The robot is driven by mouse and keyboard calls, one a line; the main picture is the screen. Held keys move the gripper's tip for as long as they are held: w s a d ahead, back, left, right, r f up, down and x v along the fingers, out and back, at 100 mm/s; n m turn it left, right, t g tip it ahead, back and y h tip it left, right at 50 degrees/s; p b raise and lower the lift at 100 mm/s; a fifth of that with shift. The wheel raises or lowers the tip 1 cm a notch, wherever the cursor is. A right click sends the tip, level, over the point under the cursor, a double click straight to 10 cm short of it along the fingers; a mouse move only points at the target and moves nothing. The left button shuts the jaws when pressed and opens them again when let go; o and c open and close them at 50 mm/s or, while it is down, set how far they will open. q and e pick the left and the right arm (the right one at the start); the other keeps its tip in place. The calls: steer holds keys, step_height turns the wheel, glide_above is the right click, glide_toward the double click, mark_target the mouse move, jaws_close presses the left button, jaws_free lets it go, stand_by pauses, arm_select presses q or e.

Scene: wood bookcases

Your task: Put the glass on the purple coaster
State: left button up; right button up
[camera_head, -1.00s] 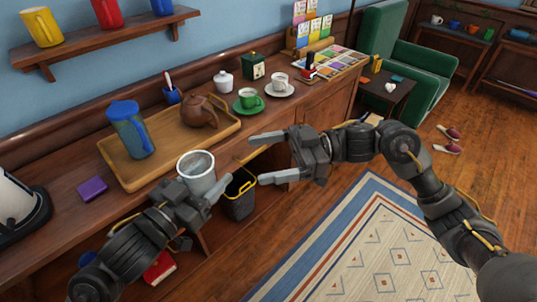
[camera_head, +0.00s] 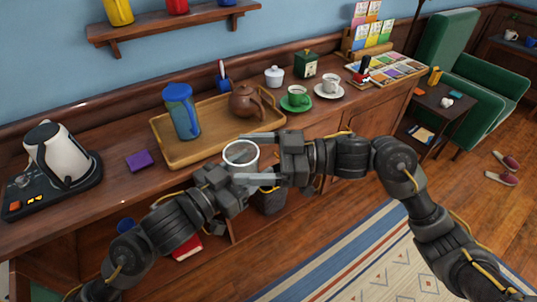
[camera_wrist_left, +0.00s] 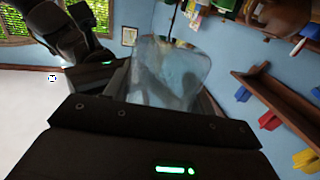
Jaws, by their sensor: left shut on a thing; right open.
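The clear glass (camera_head: 241,153) is held by my left gripper (camera_head: 240,180), just in front of the counter's edge. It also shows in the left wrist view (camera_wrist_left: 172,72), between the left fingers. My right gripper (camera_head: 248,158) is open, with its fingers pointing left; in the head view they lie on the far and near sides of the glass. I cannot tell if they touch it. The purple coaster (camera_head: 139,160) lies flat and bare on the counter, left of the wooden tray and well left of both grippers.
The wooden tray (camera_head: 178,157) holds a blue pitcher (camera_head: 182,112) and a brown teapot (camera_head: 244,101). A kettle (camera_head: 58,150) stands on a dark base left of the coaster. Cups on saucers stand right of the tray. A dark bin (camera_head: 271,201) is below the grippers.

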steer(key=shift+a, duration=0.15)
steer(key=c, duration=1)
arm_select(q)
steer(key=o, duration=1.2)
arm_select(e)
steer(key=shift+c, duration=0.9)
